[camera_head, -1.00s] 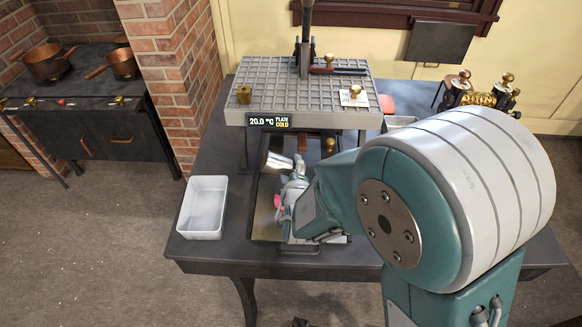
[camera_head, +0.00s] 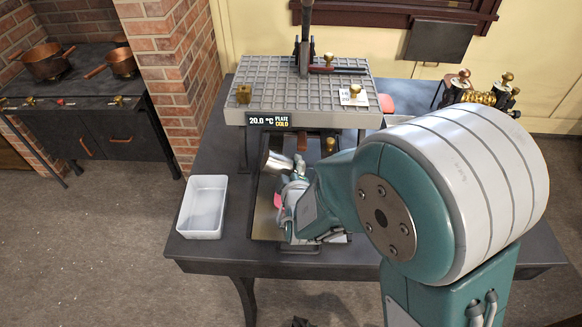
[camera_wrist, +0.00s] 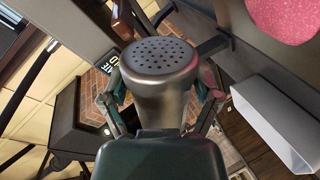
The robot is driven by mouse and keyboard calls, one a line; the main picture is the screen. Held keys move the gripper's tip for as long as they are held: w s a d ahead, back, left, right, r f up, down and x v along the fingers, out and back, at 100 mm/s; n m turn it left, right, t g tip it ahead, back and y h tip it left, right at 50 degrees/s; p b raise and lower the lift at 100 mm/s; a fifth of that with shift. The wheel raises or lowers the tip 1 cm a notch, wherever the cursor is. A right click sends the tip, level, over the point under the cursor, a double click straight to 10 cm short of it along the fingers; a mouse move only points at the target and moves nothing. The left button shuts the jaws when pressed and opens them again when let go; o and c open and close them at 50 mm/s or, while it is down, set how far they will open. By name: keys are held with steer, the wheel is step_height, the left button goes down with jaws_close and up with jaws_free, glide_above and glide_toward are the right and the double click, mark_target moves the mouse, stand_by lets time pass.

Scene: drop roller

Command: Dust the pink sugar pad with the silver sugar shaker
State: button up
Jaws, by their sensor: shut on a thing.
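The silver sugar shaker (camera_wrist: 160,72) is held between the fingers of my gripper (camera_wrist: 162,96). Its round cap with several small dark holes faces the upper part of the wrist view. In the head view the shaker (camera_head: 278,161) is tilted, in front of the grey press and above the dark table. My gripper (camera_head: 296,176) is shut on it. The pink sugar pad (camera_wrist: 284,18) shows partly at the top right of the wrist view, apart from the shaker. In the head view only a small pink patch (camera_head: 278,200) shows beside my gripper, and my arm hides what lies around it.
A white tray (camera_head: 204,205) stands on the table (camera_head: 207,155) to the left of my gripper. A grey gridded plate (camera_head: 300,85) with a cold-plate display stands behind. A brass-topped device (camera_head: 480,95) is at the back right. Open table lies around the tray.

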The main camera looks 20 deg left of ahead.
mark_target(290, 162)
steer(key=shift+r, duration=0.15)
steer(key=r+n+h, duration=0.1)
steer(key=n, duration=0.1)
steer(key=shift+r+n+h, duration=0.15)
steer(key=shift+n+h, duration=0.15)
steer(key=shift+n, duration=0.1)
steer(key=n+h, duration=0.1)
steer(key=r+n+h, duration=0.1)
steer(key=n, duration=0.1)
steer(key=shift+a+r, duration=0.15)
steer(key=shift+r, duration=0.15)
steer(key=n, duration=0.1)
steer(key=n+t+h, duration=0.1)
steer(key=f+n+h, duration=0.1)
steer(key=shift+d+n+t, duration=0.3)
steer(key=shift+d+n, duration=0.05)
steer(key=shift+n, duration=0.05)
steer(key=n, duration=0.1)
steer(key=n+h, duration=0.1)
steer(key=n+t, duration=0.1)
steer(key=shift+w+d+f, duration=0.1)
steer(key=shift+d+f, duration=0.15)
steer(key=shift+f, duration=0.05)
